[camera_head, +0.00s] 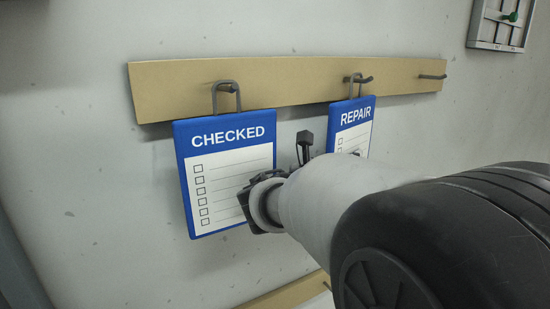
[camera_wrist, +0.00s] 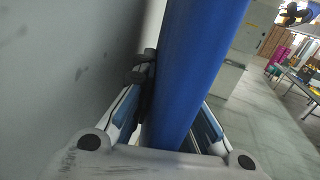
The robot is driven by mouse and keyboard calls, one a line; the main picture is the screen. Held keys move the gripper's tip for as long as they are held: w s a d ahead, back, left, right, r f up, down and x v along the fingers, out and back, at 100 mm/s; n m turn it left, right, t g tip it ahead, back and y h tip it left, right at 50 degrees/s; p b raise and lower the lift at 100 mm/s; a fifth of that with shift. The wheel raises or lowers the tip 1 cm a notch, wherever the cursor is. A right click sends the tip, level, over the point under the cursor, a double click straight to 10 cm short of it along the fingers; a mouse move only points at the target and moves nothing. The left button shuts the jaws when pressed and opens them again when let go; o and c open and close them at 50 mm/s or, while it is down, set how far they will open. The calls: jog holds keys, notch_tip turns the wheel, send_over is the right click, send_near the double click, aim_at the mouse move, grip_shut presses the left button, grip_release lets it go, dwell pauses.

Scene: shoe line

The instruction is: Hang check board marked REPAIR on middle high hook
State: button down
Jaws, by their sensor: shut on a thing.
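The blue and white REPAIR board (camera_head: 352,120) is upright against the wooden rail, at its middle hook (camera_head: 366,79). Its wire loop (camera_head: 352,88) appears to be around that hook; I cannot tell whether it rests on it. My arm hides the board's lower part in the head view. In the wrist view, a blue board (camera_wrist: 196,65) stands between the fingers of my gripper (camera_wrist: 160,100), which is shut on it. The lettering does not show there, but it fits the REPAIR board. The fingers are mostly hidden in the head view.
The CHECKED board (camera_head: 227,165) hangs from the left hook (camera_head: 236,90), close to my wrist. The right hook (camera_head: 433,77) on the wooden rail (camera_head: 290,80) is empty. A lower rail (camera_head: 285,297) shows at the bottom. The wall is close on the left in the wrist view.

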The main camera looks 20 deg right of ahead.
jog(key=c, duration=1.5)
grip_release()
jog(key=shift+r, duration=0.1)
